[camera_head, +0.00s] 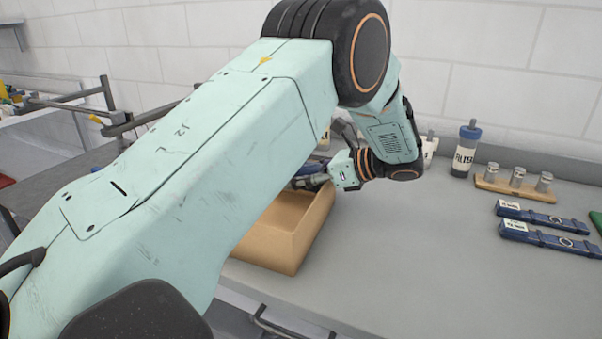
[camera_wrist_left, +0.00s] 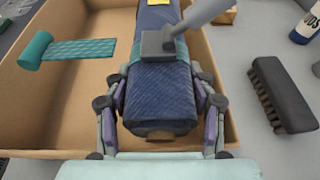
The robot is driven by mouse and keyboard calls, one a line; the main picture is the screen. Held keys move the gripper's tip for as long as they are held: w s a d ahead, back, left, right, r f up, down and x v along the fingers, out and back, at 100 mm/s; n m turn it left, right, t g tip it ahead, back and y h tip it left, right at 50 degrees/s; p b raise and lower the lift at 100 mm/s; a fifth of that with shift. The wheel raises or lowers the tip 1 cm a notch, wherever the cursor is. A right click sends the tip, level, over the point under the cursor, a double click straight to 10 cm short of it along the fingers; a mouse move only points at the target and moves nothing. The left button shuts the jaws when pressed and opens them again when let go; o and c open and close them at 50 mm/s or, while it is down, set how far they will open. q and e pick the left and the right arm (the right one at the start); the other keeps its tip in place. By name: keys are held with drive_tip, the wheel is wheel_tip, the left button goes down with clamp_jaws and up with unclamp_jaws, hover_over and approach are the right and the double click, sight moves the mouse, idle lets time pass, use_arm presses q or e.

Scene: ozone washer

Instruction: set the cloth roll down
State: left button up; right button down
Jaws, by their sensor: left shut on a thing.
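My left gripper (camera_head: 312,182) is over the open tan box (camera_head: 272,246), which also shows in the left wrist view (camera_wrist_left: 60,140). In that view its fingers (camera_wrist_left: 160,100) are shut on the near part of a dark blue cloth roll (camera_wrist_left: 160,88), one on each side. The roll has a yellow label (camera_wrist_left: 158,2) at its far end. A grey bar with a square block (camera_wrist_left: 160,42) crosses over it. I cannot tell whether the roll touches the box floor. In the head view the roll is mostly hidden by my arm. My right gripper is not in view.
A black brush (camera_wrist_left: 282,95) lies right of the box. A blue-capped bottle (camera_head: 466,148), a wooden block with metal cylinders (camera_head: 515,183) and blue tools (camera_head: 545,240) stand or lie further right. The counter's front is clear.

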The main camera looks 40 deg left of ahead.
use_arm(q)
drive_tip(key=shift+w+d+f, duration=0.1)
drive_tip(key=shift+d+f, duration=0.05)
drive_tip(key=shift+d, duration=0.05)
drive_tip(key=shift+s+a+f, duration=0.1)
drive_tip(key=shift+s+f, duration=0.1)
drive_tip(key=o, duration=1.3)
drive_tip(key=shift+f, duration=0.15)
drive_tip(key=shift+o, duration=0.2)
drive_tip(key=shift+r, duration=0.35)
drive_tip(key=p+v, duration=0.1)
drive_tip(key=v, duration=1.1)
drive_tip(key=shift+r, duration=0.4)
